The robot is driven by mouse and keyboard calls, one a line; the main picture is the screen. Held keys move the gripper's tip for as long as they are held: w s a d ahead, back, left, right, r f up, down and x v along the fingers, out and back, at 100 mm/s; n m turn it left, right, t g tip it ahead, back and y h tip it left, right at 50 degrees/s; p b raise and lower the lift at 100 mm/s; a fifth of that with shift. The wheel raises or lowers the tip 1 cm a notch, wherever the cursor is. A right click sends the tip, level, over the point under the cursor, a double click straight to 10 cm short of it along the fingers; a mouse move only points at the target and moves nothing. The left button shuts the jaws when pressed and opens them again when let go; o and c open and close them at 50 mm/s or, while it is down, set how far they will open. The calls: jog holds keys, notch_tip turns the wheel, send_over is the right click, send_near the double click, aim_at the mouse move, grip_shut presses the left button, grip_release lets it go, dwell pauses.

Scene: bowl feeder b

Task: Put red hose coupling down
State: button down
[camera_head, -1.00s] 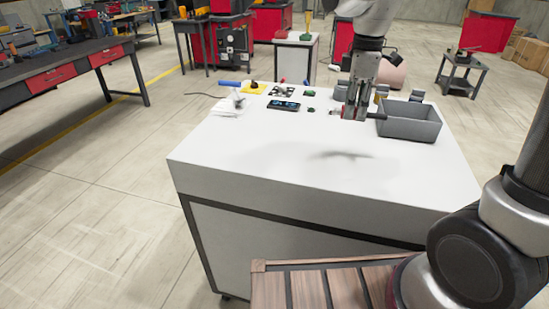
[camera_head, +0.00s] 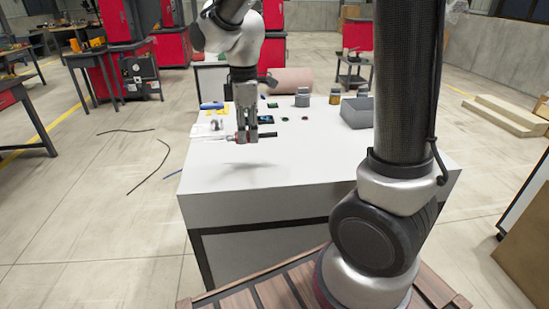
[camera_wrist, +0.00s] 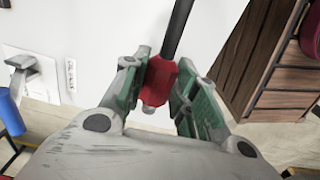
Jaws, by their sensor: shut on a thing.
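The red hose coupling (camera_wrist: 160,80) is a short red piece with a dark rod-like part (camera_wrist: 177,32) extending from it. My gripper (camera_wrist: 158,85) is shut on the coupling between its green-padded fingers. In the head view my gripper (camera_head: 246,138) points down over the left part of the white table (camera_head: 310,165). The dark part sticks out to the right there, and little of the red shows. A shadow lies on the tabletop below, so the coupling is held above the surface.
A grey open bin (camera_head: 357,113) stands at the table's back right. Small containers (camera_head: 302,98), a dark device (camera_head: 265,119) and small parts lie along the back. A white item (camera_head: 205,130) is at the left edge. The front and middle of the tabletop are clear.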

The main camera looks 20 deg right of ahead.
aim_at(250, 165)
notch_tip(250, 165, down, 7)
jog(key=shift+f, duration=0.1)
dwell(0.4)
jog(key=c, duration=1.1)
grip_release()
jog(key=shift+f, duration=0.1)
notch_tip(250, 165, up, 12)
jog(key=shift+r, duration=0.15)
jog(key=s+d+r+m+t, duration=0.1)
jog(key=s+d+m, duration=0.3)
jog(key=s+m, duration=0.1)
jog(key=s+d+r+m+t, duration=0.1)
jog(key=s+d+m+t, duration=0.1)
jog(key=s+d+m, duration=0.3)
jog(key=s+d+r+m+t, duration=0.1)
jog(key=s+d+r+m, duration=0.1)
jog(key=s+d+m, duration=0.3)
jog(key=shift+s+d+r, duration=0.1)
jog(key=shift+s+d, duration=0.05)
jog(key=shift+s, duration=1.8)
